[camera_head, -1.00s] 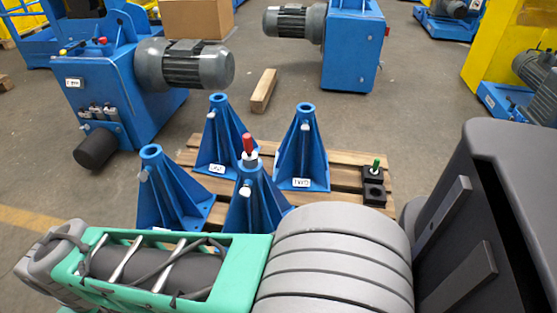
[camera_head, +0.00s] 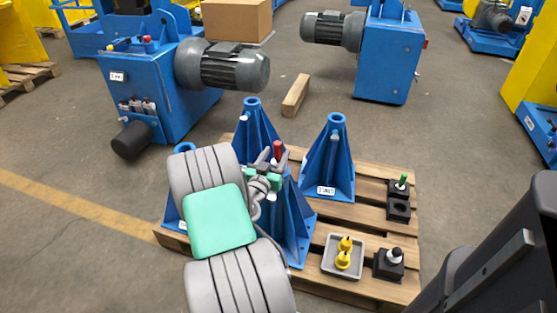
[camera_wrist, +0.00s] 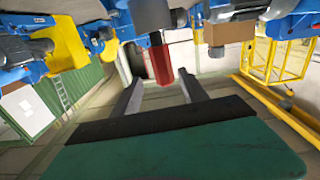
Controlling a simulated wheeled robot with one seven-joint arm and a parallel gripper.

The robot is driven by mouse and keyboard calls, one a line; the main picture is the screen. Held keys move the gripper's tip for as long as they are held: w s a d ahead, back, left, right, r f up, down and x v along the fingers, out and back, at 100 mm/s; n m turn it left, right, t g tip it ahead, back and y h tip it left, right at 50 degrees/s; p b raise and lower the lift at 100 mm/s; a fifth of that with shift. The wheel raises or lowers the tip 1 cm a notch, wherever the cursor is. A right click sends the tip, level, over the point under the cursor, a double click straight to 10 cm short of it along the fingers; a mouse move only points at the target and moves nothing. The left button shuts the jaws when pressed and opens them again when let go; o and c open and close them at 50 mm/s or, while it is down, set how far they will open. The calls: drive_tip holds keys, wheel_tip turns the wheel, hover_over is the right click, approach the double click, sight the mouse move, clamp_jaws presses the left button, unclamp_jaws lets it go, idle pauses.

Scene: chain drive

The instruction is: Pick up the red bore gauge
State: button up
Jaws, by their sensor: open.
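The red bore gauge (camera_head: 278,150) stands upright at the top of the front blue stand (camera_head: 293,225) on the wooden pallet. My gripper (camera_head: 266,160) is open beside the gauge, just left of it, at about the height of its red handle. In the wrist view the red gauge (camera_wrist: 160,62) shows beyond the fingertips and roughly in line with the gap between my two open fingers (camera_wrist: 160,80). I cannot tell whether they touch it. My arm and hand hide part of the front stand and most of the left stand.
Other blue stands (camera_head: 336,165) rise close behind and right of the gauge. At the pallet's right are a green-handled gauge (camera_head: 402,181) in a black block, a grey tray (camera_head: 329,267) with yellow pieces and a black block (camera_head: 387,264). Blue motor units stand behind.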

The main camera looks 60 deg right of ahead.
drive_tip(key=w+d, duration=0.1)
drive_tip(key=d, duration=0.6)
drive_tip(key=shift+w+d+r, duration=0.2)
drive_tip(key=shift+w, duration=0.1)
drive_tip(key=shift+c, duration=0.4)
clamp_jaws()
idle(0.5)
drive_tip(key=shift+r, duration=0.15)
